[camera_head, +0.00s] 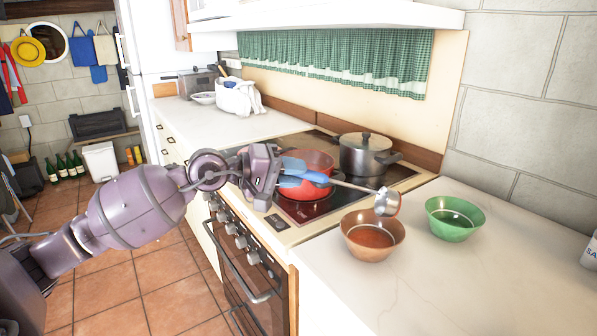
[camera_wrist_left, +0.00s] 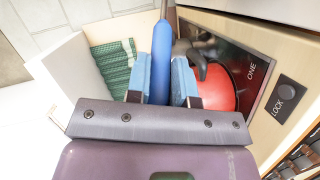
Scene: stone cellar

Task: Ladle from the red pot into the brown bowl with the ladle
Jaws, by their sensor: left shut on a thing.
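My left gripper (camera_head: 293,173) is shut on the blue handle of the ladle (camera_head: 355,186), whose metal shaft points right. The handle also shows between the blue finger pads in the left wrist view (camera_wrist_left: 161,62). The ladle's metal head hangs above the back right rim of the brown bowl (camera_head: 358,253), apparently clear of it; what it holds is hard to tell. The brown bowl stands on the pale counter with reddish-brown contents inside. The red pot (camera_head: 316,159) is on the hob, partly hidden behind my gripper; it also shows in the left wrist view (camera_wrist_left: 220,92).
A green bowl (camera_head: 450,230) stands on the counter right of the brown bowl. A grey lidded pot (camera_head: 362,160) sits on the hob behind the red pot. The front right counter is clear. A white container (camera_head: 590,252) stands at the far right edge.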

